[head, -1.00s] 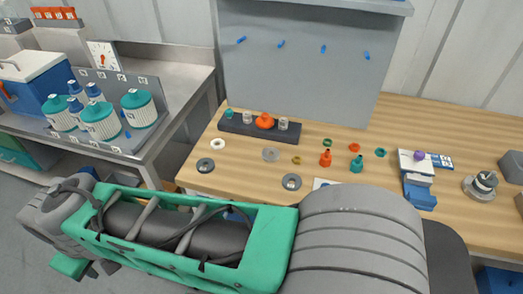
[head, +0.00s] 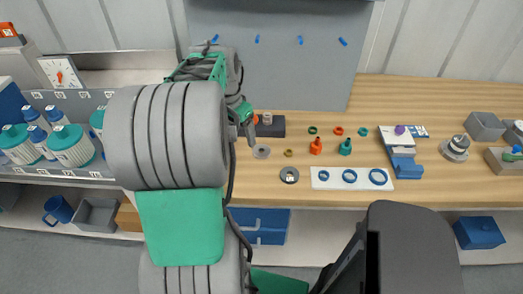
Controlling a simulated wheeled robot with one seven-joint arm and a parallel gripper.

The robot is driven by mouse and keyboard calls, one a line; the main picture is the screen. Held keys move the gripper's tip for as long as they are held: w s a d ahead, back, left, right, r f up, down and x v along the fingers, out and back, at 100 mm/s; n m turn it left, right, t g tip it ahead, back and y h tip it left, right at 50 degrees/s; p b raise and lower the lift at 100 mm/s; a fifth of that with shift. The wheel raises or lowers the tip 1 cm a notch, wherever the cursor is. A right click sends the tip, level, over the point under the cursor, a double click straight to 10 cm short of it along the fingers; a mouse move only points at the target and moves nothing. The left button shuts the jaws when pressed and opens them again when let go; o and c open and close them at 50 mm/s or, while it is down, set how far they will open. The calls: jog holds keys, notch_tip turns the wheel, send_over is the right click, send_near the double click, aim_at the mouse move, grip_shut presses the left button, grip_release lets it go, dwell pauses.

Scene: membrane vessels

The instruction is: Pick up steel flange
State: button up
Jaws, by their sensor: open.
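I cannot tell for sure which is the steel flange. My gripper (head: 247,127) is small and partly hidden by my own arm. It hangs over the left part of the bench, just left of and behind the lighter ring, apart from both rings. It is open, with nothing seen in it. My arm hides the bench's left end.
A dark block (head: 270,126) stands behind the rings. Small orange (head: 315,146) and teal (head: 345,147) fittings stand to the right, behind a white plate with blue rings (head: 352,178). A stacked grey part (head: 455,148) stands farther right. A grey panel rises at the back.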

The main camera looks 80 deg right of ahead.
jog(key=m, duration=0.2)
send_near(261, 147)
jog(key=shift+s+a+f, duration=0.15)
jog(key=shift+a+f, duration=0.2)
jog(key=shift+a, duration=0.35)
jog(key=f, duration=0.2)
jog(key=f+p, duration=0.1)
jog(key=f, duration=0.2)
jog(key=d+f, duration=0.1)
jog(key=f, duration=0.1)
jog(key=shift+s+f, duration=0.15)
jog(key=shift+s, duration=0.15)
jog(key=shift+c, duration=0.3)
jog(key=c, duration=1.7)
